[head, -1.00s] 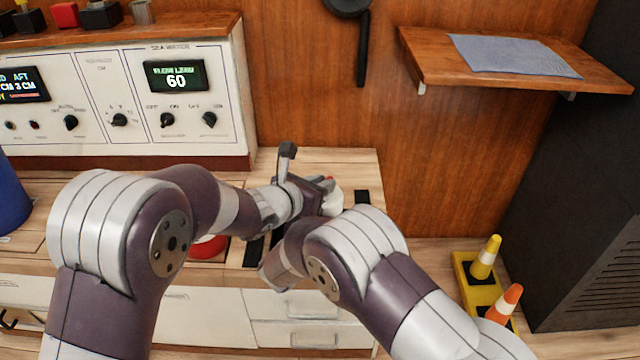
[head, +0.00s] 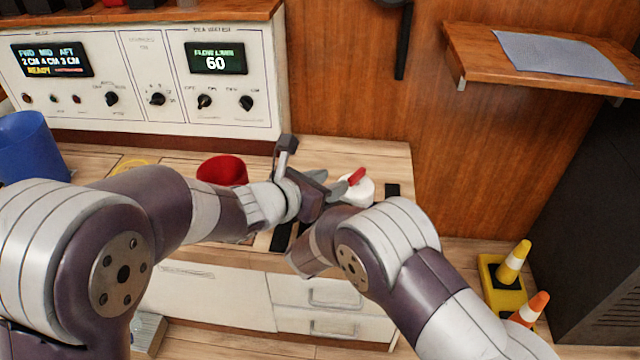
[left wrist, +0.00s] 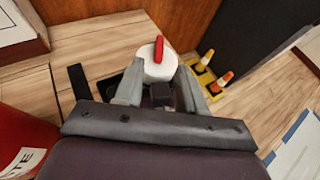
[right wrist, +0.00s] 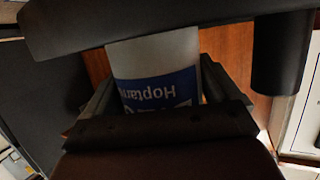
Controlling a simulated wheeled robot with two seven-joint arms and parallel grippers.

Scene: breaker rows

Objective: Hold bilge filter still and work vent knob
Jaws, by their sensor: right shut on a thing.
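The bilge filter (head: 356,190) is a white cylinder at the right end of the counter, with the red vent knob (head: 355,177) across its top. The filter's top and the knob (left wrist: 159,48) also show in the left wrist view. My left gripper (left wrist: 160,72) is open, its fingers apart toward either side of the white top; the knob lies just beyond the tips. My right gripper (right wrist: 158,88) is shut on the filter's body, whose blue label (right wrist: 158,90) shows between its fingers. In the head view, my right forearm hides the right gripper and the lower filter.
A red container (head: 222,170) and a blue bucket (head: 32,148) stand on the counter to the left. A panel (head: 160,85) with dials and lit screens is behind. A wooden shelf (head: 545,85) juts from the wall at the right. Small yellow and orange cones (head: 513,262) are below right.

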